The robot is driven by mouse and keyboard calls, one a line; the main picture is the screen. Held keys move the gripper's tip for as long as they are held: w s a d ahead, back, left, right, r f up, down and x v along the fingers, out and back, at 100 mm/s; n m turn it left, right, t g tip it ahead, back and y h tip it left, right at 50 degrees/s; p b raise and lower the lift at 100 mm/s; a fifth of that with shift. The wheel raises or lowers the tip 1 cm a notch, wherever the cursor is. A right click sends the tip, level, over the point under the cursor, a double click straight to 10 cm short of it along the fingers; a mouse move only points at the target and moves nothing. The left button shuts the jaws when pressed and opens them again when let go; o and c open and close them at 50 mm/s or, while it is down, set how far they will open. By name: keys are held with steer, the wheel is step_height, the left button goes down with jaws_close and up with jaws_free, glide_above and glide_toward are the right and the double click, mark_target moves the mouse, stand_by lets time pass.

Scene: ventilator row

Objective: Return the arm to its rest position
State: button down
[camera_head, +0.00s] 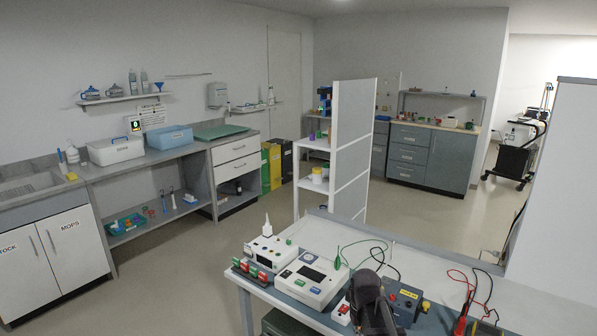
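A dark, rounded part of my arm with my gripper (372,302) shows at the bottom centre, in front of the near bench (421,263). It overlaps the devices in the picture. I cannot make out the fingertips, so I cannot tell whether the gripper is open or shut, or whether it holds anything. A white device with a dark screen (312,279) is just left of it. A blue-grey box with knobs (405,302) is just right of it, partly hidden behind it.
A smaller white device (270,251) and a strip of coloured switches (252,270) stand at the bench's left. Green, black and red leads (470,296) lie across it. A white partition (351,145) stands behind. The floor (190,270) to the left is clear.

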steer(key=s+m, duration=0.1)
steer(key=s, duration=0.8)
steer(key=shift+r, duration=0.25)
